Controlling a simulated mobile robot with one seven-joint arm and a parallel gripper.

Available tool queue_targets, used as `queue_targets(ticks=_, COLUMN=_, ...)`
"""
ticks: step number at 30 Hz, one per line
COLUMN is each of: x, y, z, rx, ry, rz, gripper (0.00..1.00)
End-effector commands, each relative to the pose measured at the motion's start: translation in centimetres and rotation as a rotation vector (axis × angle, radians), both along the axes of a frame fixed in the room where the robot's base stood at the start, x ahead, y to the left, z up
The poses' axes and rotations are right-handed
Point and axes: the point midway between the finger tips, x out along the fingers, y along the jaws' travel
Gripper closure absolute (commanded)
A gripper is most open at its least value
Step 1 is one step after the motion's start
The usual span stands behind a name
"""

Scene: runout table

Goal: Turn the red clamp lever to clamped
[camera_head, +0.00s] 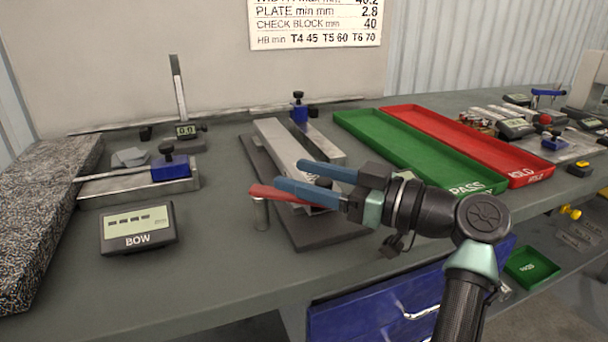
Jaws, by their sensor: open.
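The red clamp lever (270,193) lies on top of a short metal post (261,214) at the front left of a dark base plate (327,232). Its red end points left. My gripper (290,175) has two blue fingers reaching left over the plate. The fingers are apart, and the jaws are open. The nearer finger lies just above or against the lever in the picture; I cannot tell if they touch. The lever's right part is hidden behind the gripper. A pale metal bar (277,148) lies along the plate behind the fingers.
A BOW display (138,228) stands left of the post, with a blue gauge block (170,168) behind it. A green PASS tray (400,143) and a red HOLD tray (455,140) lie at the right. Bare table (215,270) shows at front left.

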Motion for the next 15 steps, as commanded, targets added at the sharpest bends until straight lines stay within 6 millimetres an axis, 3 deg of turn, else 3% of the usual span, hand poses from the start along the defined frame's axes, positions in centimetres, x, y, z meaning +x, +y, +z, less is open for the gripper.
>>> queue_targets(ticks=15, x=-5.2, y=-8.4, z=0.1, rx=0.001, ry=0.0, rz=-0.004, gripper=0.38)
